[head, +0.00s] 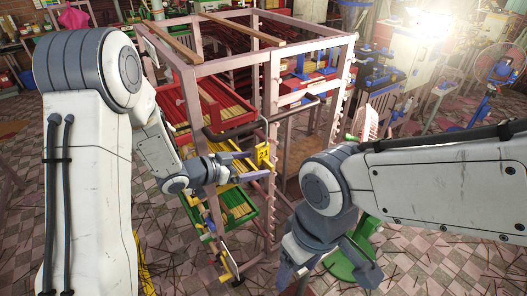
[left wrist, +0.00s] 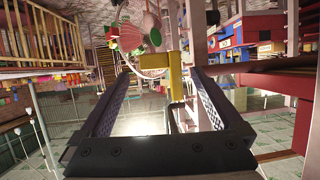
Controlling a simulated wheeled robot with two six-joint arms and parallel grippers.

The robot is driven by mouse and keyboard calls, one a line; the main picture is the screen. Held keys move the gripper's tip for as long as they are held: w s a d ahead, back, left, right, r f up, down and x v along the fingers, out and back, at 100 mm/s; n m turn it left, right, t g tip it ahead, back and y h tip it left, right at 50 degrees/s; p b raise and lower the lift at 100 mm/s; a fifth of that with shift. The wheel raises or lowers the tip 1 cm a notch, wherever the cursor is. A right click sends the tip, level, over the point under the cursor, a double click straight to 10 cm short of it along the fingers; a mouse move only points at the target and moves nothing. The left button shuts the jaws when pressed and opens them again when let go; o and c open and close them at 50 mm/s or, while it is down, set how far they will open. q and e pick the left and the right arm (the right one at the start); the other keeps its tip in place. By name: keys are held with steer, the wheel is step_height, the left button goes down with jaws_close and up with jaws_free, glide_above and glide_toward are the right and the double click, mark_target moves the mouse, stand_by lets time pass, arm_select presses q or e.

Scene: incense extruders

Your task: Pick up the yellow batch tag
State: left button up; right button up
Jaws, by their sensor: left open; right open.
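The yellow batch tag (head: 263,153) is a small yellow plate with dark marks, at a front post of the rack in the head view. In the left wrist view the yellow tag (left wrist: 176,76) appears between the fingers, nearer the right one. My left gripper (head: 256,166) is open with its fingers pointing at the tag; I see no finger closed on it. How the tag is attached is not clear. My right gripper (head: 328,277) is open and empty, low at the bottom centre of the head view, apart from the tag.
The pinkish metal rack (head: 271,88) surrounds the tag with posts and rails. It holds a red tray (head: 228,124) and a green tray (head: 238,220) of sticks. A dark curved bar (head: 290,112) runs close above the tag. A green stool-like object (head: 350,262) stands behind my right gripper.

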mark_target(265, 162)
arm_select(q)
steer(key=x, duration=0.4)
steer(key=shift+d+f, duration=0.1)
steer(key=shift+d, duration=0.05)
steer(key=c, duration=1.3)
arm_select(e)
steer(key=shift+r, duration=0.25)
